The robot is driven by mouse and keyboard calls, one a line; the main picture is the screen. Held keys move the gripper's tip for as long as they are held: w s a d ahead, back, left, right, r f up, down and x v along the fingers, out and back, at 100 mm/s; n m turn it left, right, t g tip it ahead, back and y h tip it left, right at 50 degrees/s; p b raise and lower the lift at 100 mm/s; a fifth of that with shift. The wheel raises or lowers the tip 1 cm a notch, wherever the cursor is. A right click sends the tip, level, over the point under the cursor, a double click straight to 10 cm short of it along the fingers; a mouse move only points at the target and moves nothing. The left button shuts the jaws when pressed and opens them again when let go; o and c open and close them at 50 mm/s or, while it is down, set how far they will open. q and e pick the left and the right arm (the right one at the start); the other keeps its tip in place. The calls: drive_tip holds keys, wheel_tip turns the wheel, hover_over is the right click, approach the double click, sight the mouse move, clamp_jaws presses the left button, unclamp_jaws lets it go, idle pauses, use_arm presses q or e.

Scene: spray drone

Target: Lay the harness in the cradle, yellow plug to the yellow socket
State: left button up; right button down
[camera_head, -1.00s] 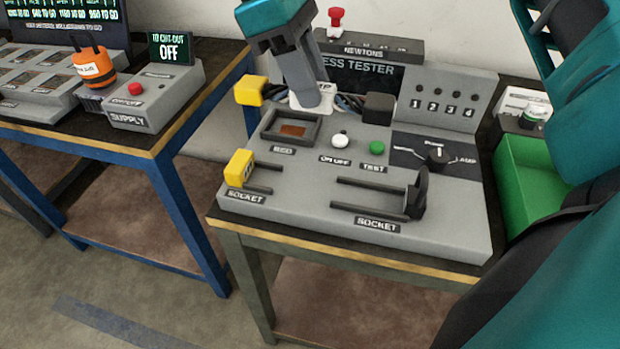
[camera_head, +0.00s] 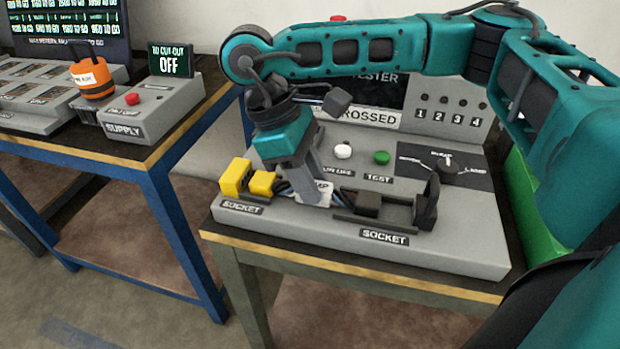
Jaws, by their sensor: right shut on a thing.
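My right gripper (camera_head: 307,190) points down over the front of the tester and is shut on the harness at its white tag (camera_head: 322,194). The harness's yellow plug (camera_head: 262,183) is on the left, just right of the yellow socket (camera_head: 234,177); I cannot tell whether they touch. Its black plug (camera_head: 368,203) is on the right, over the rails of the cradle, with a gap to the dark socket (camera_head: 428,203). The gripper hides part of the harness's middle. My left gripper is not in view.
Behind the harness are a white button (camera_head: 343,151), a green button (camera_head: 381,157) and a rotary knob (camera_head: 447,161). My right arm covers much of the tester's screen. A supply box (camera_head: 140,114) and orange object (camera_head: 92,78) stand on the left table. A green bin (camera_head: 520,198) is at right.

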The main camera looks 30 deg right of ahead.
drive_tip(key=c, duration=0.7)
unclamp_jaws()
drive_tip(key=shift+f, duration=0.1)
drive_tip(key=shift+c, duration=0.2)
use_arm(q)
drive_tip(key=p, duration=0.1)
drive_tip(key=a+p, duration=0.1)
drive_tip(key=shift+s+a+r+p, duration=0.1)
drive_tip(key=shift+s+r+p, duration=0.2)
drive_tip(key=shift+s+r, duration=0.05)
use_arm(e)
drive_tip(key=v, duration=1.2)
